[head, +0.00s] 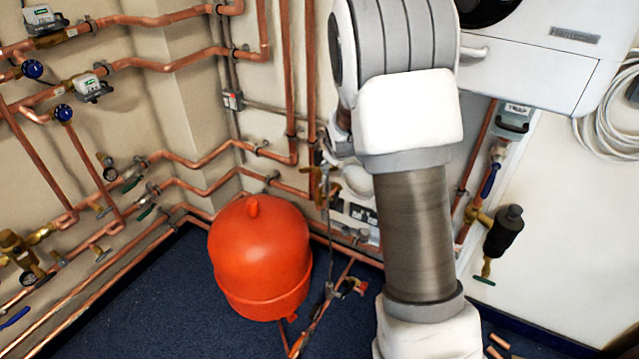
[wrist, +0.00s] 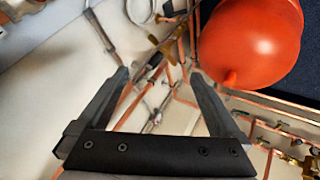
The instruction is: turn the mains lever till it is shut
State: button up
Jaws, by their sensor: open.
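Several valve levers and handles sit on the copper pipework, and I cannot tell which is the mains lever. In the head view a blue lever (head: 490,180) is on the right pipe, above a brass fitting. Another blue lever (head: 15,317) is at the lower left, and a green lever (head: 146,212) is on the left wall pipes. My gripper (wrist: 158,75) is open and empty in the wrist view, its fingers wide apart. Pipes and a brass fitting (wrist: 167,46) show beyond the fingertips, with no contact visible. The gripper is not visible in the head view.
A red-orange vessel (head: 258,262) stands in the corner; it also fills the upper right of the wrist view (wrist: 250,45). A white boiler (head: 540,55) hangs at the upper right, and a black cylinder (head: 503,232) is below it. Blue floor (head: 165,290) is clear left of the vessel.

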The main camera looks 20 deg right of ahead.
aim_at(334, 201)
jog(key=w+d+f+n+t+b, duration=0.1)
jog(key=w+d+f+n+b, duration=0.15)
jog(key=f, duration=0.85)
jog(key=w+d+f+n+b, duration=0.1)
jog(key=w+f+n, duration=0.15)
jog(key=f, duration=0.95)
jog(key=b+x, duration=0.1)
jog(key=x, duration=0.4)
jog(key=b+x, duration=0.2)
jog(key=x, duration=0.3)
jog(key=b+x, duration=0.1)
jog(key=x, duration=0.4)
jog(key=shift+w+a+r+b, duration=0.2)
jog(key=shift+w+b, duration=0.1)
jog(key=shift+w, duration=0.1)
jog(key=shift+b+x, duration=0.4)
jog(key=shift+x, duration=0.65)
jog(key=shift+w+r, duration=0.1)
